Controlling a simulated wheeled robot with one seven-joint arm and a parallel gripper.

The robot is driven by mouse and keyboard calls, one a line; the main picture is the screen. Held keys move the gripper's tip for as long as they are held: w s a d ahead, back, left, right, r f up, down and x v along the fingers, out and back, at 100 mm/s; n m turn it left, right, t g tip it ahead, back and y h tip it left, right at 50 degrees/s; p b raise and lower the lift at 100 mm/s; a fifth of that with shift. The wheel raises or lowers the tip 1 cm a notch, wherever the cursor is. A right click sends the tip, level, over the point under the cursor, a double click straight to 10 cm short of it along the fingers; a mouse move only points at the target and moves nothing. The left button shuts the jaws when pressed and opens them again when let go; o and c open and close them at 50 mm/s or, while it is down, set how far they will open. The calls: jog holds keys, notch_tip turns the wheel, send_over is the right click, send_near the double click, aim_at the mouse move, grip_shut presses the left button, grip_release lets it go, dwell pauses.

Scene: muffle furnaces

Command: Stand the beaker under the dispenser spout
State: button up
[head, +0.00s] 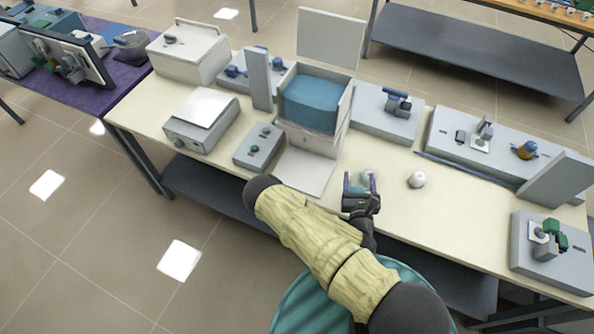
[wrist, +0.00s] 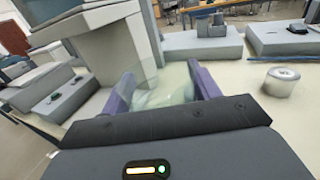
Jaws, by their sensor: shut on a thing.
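My gripper (head: 360,187) is shut on the clear glass beaker (head: 368,177), near the front edge of the bench. In the wrist view the transparent beaker (wrist: 160,86) sits between the purple fingers, and its outline is faint. A tall grey unit (head: 317,139) with a blue-tinted upper part stands left of and behind my gripper; it looks like the dispenser. A flat pale plate (head: 302,171) lies at its front. In the wrist view this unit (wrist: 107,55) rises at the left. I cannot make out its spout. The beaker is beside the plate, apart from it.
A small white-topped round jar (head: 416,180) stands right of my gripper; it also shows in the wrist view (wrist: 281,81). A grey control box (head: 258,146) and a balance-like device (head: 201,121) are at the left.

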jog(key=shift+w+a+f+b, duration=0.1)
jog(key=shift+w+a+b, duration=0.1)
jog(key=shift+a+b, duration=0.3)
jog(key=s+a+m+h+b, duration=0.2)
jog(key=a+h+b, duration=0.1)
jog(key=a+b, duration=0.8)
jog(key=s+a+r+m+g+h+b, duration=0.1)
jog(key=s+a+m+h+b, duration=0.1)
jog(key=a+b, duration=0.9)
jog(key=shift+s+a+r+h+b, duration=0.3)
jog(key=shift+s+a+h+b, duration=0.1)
jog(key=shift+s+h+b, duration=0.3)
jog(key=shift+w, duration=0.1)
jog(key=f+p+x, duration=0.1)
jog(key=f+x, duration=0.2)
jog(key=x, duration=1.6)
jog(key=shift+w+f+p, duration=0.25)
jog(key=shift+p, duration=0.05)
